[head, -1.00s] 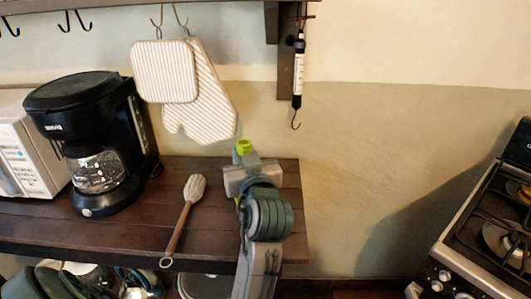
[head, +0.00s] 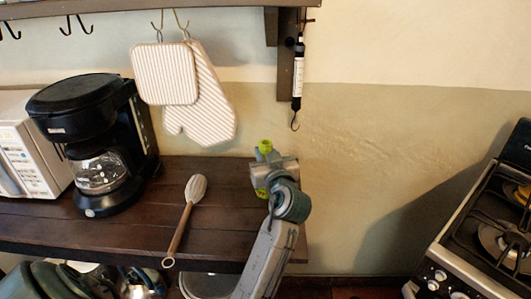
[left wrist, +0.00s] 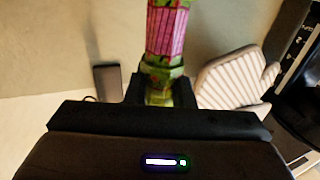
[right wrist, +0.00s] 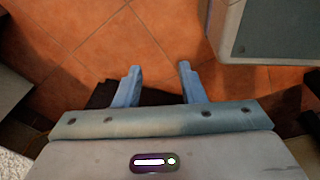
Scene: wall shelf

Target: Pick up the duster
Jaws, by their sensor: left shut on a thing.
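The duster (head: 184,220), with a pale fluffy head and a long wooden handle, lies on the dark wooden shelf (head: 130,235), its looped end at the front edge. My left gripper (head: 264,178) is to its right, apart from it, and shut on a green bottle-like thing (head: 265,147). In the left wrist view this thing has a pink and green pattern (left wrist: 166,30) and sits between the fingers. I cannot tell whether it touches the shelf. My right gripper (right wrist: 157,82) is open and empty above a tiled floor; the head view does not show it.
A black coffee maker (head: 90,140) and a white microwave (head: 25,150) stand left of the duster. A striped pot holder (head: 165,75) and mitt (head: 205,100) hang above the shelf. A stove (head: 475,235) is at the right. Shelf room beside the duster is clear.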

